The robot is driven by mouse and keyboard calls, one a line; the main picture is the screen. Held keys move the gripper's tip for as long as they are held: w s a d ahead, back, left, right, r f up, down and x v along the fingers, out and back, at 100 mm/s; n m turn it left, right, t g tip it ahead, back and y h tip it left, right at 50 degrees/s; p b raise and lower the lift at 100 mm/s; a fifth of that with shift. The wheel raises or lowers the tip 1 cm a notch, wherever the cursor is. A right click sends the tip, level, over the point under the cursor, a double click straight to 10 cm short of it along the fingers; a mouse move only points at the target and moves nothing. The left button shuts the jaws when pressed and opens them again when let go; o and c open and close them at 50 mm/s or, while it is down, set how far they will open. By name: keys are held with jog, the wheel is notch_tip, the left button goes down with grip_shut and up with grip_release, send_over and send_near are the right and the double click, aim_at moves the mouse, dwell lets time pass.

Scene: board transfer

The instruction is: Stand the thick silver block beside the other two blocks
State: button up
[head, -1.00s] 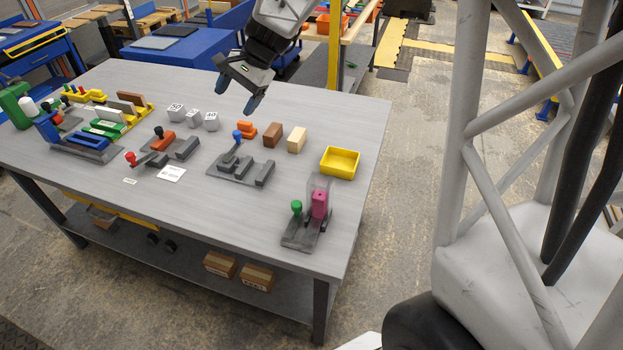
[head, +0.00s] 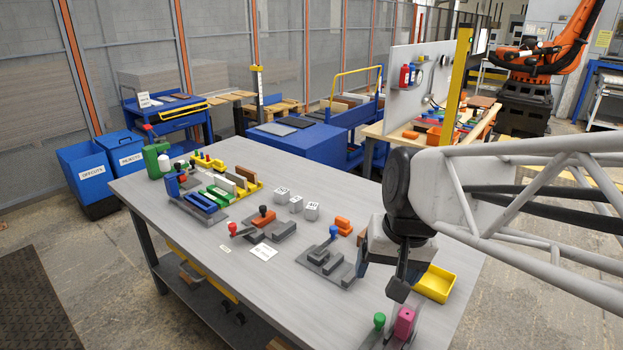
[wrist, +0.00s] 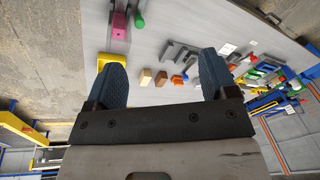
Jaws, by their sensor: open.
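Three pale silver-grey blocks stand in a short row on the table: a left one (head: 281,194), a middle one (head: 296,204) and a right one (head: 312,211). The outer two carry dark printed figures. I cannot tell for sure which block is the thick one. My gripper (head: 381,274) is open and empty, pointing down above the table's right part, to the right of the row. In the wrist view its two fingers (wrist: 162,78) are wide apart, with a tan block (wrist: 145,76) and a brown block (wrist: 161,78) seen between them, on the table below.
An orange block (head: 343,224) stands right of the silver row. A grey stepped fixture with a blue knob (head: 333,232) is in front. A yellow bin (head: 436,283) and a pink block (head: 404,322) are at the right. A yellow rack (head: 250,189) stands left.

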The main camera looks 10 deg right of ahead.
jog(key=s+d+f+n+h, duration=0.1)
jog(key=s+n, duration=0.1)
jog(key=s, duration=0.4)
jog(key=shift+s+d+f+t+h, duration=0.15)
jog(key=shift+s+f+t+h, duration=0.05)
jog(key=shift+s+t+h, duration=0.1)
dwell(1.0)
